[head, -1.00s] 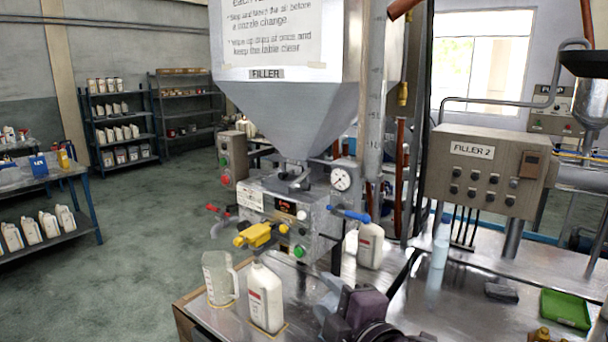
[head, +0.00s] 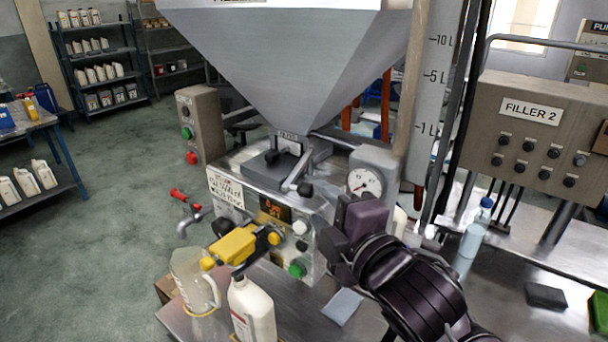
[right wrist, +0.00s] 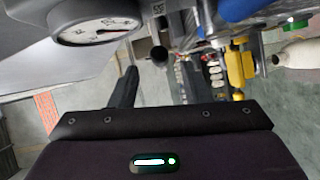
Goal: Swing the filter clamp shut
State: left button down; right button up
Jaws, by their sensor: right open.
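The filter clamp (head: 297,172) is a grey metal lever with a black knob, under the hopper's outlet on top of the filler housing. Its lever sticks out toward the front. In the right wrist view a metal bar with a dark round end (right wrist: 158,53) shows beside the gauge and looks like this lever. My right gripper (head: 332,240) is open and empty, in front of the filler, below and to the right of the knob, apart from it. My left gripper is not in view.
The pressure gauge (head: 365,182) sits close above my right gripper. A yellow-handled valve (head: 240,245) juts from the housing front. A jug (head: 193,280) and a white bottle (head: 251,308) stand below it. A grey hopper (head: 285,60) hangs above. The FILLER 2 box (head: 535,135) is at right.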

aim_at(308, 194)
jog(key=x, duration=0.1)
jog(key=p+x, duration=0.1)
jog(key=x, duration=0.1)
jog(key=shift+w+a+r, duration=0.15)
jog(key=shift+a+r, duration=0.05)
jog(key=shift+a, duration=0.2)
jog(key=x, duration=0.2)
jog(key=shift+w+f+p, duration=0.2)
jog(key=shift+w+p, duration=0.1)
jog(key=shift+p, duration=0.1)
jog(key=shift+w+f, duration=0.1)
jog(key=shift+w, duration=0.1)
jog(key=c, duration=0.4)
jog(key=shift+c, duration=1.2)
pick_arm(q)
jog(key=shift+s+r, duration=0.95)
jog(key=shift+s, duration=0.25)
pick_arm(e)
grip_shut()
